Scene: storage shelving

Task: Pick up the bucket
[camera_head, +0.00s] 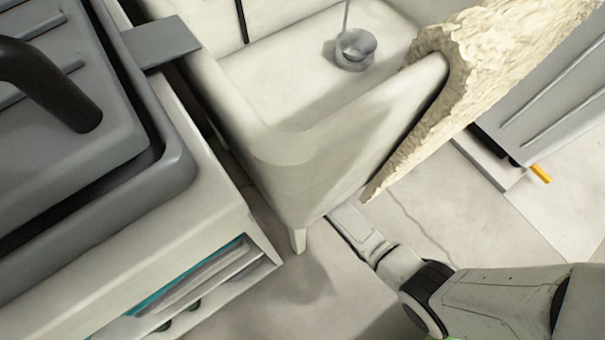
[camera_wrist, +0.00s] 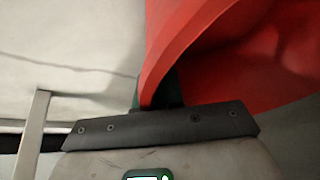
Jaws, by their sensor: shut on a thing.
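A red curved thing, which looks like the bucket (camera_wrist: 195,50), fills the upper right of the camera_wrist view, with its rim running down to the jaws. My gripper (camera_wrist: 156,98) is shut on the rim of the bucket at the middle of that view; its dark fingers show on both sides of the red edge. Most of the bucket is outside the view. In the camera_head view my arm reaches in from the lower right, and its end goes out of sight under the white basin. The bucket does not show there.
A white basin (camera_head: 290,150) on legs stands in the middle, with a metal cup-like piece (camera_head: 355,48) in it. A rough cream cloth (camera_head: 480,60) hangs over its right edge. A grey case (camera_head: 80,150) sits on a white cabinet (camera_head: 190,255) at left. Pale floor (camera_head: 440,215) is open at right.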

